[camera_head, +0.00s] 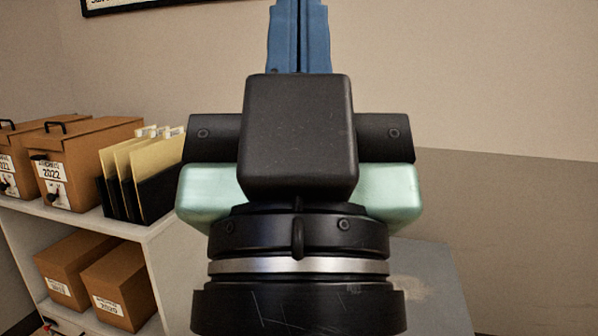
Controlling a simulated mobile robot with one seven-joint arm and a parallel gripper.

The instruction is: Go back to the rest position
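My gripper (299,36) is in the middle of the head view, seen from behind and pointing up. Its two blue fingers lie side by side with only a thin dark line between them, so it looks shut. The fingertips are cut off by the top edge of the picture. No held thing shows between the visible parts of the fingers. The black wrist and pale green housing below the fingers are mine and hide the middle of the scene.
A white shelf unit (105,226) at left holds brown archive boxes (84,160) and a black file holder (158,196) with folders. More boxes (118,284) sit below. A grey surface (432,290) stands behind my wrist. A framed picture (140,6) hangs above. The right wall is bare.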

